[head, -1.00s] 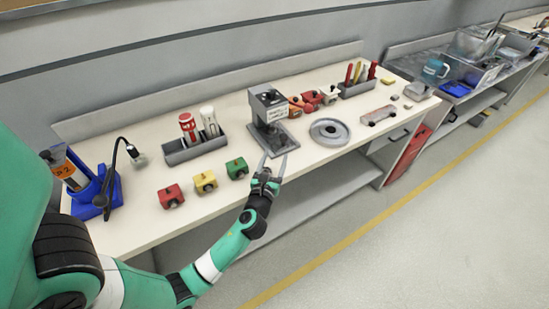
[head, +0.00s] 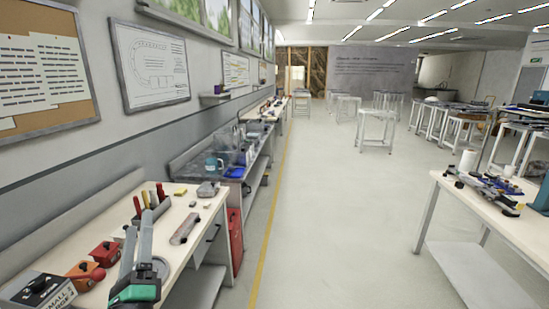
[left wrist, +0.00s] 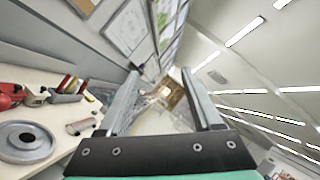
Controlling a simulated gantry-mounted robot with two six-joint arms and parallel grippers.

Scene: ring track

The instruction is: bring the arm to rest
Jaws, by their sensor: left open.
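My left gripper (head: 138,222) is raised above the near workbench (head: 196,222) at the lower left of the head view, with its two grey fingers pointing away from me. Its fingers are apart and nothing is between them. In the left wrist view the open fingers (left wrist: 160,72) point down the room, with the bench off to the left side. My right gripper is in neither view.
The aisle floor (head: 320,220) is clear. Another table (head: 500,215) stands at the right.

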